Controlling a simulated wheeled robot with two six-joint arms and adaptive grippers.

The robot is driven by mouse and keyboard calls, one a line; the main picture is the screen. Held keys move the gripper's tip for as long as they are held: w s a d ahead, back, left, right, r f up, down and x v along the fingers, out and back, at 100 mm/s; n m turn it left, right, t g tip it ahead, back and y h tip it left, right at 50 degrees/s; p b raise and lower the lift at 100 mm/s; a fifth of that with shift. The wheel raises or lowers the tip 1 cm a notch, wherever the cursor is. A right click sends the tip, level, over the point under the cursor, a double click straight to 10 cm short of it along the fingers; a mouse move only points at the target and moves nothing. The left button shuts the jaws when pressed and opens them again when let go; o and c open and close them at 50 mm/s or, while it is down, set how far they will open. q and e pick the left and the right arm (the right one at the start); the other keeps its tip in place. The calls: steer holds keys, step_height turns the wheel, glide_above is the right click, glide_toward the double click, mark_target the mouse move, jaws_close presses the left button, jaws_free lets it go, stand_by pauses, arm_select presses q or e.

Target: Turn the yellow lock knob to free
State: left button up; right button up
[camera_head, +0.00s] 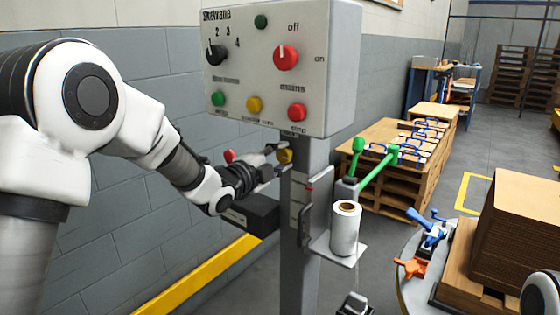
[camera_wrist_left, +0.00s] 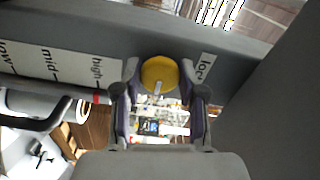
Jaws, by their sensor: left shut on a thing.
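The yellow lock knob (camera_head: 285,156) sits on the grey post below the control box. My left gripper (camera_head: 277,157) reaches it from the left, with its fingertips at the knob. In the left wrist view the round yellow knob (camera_wrist_left: 158,73) sits between the two finger ends of my left gripper (camera_wrist_left: 160,85), which is shut on it. A pale mark shows on the knob's lower face. A partly covered label starting "loc" (camera_wrist_left: 206,66) lies right of it. A grey and black part at the bottom edge of the head view may be my right gripper; its fingers are not clear.
The control box (camera_head: 330,70) with knobs and buttons overhangs the knob. A red ball (camera_head: 229,156) shows behind my left arm. A white roll (camera_head: 345,229) stands on a shelf right of the post. A low/mid/high scale (camera_wrist_left: 60,68) lies left of the knob in the wrist view.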

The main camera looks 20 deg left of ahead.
stand_by(0.3)
arm_select(q)
steer(key=o, duration=1.1)
steer(key=shift+o, duration=0.2)
steer(key=v, duration=1.2)
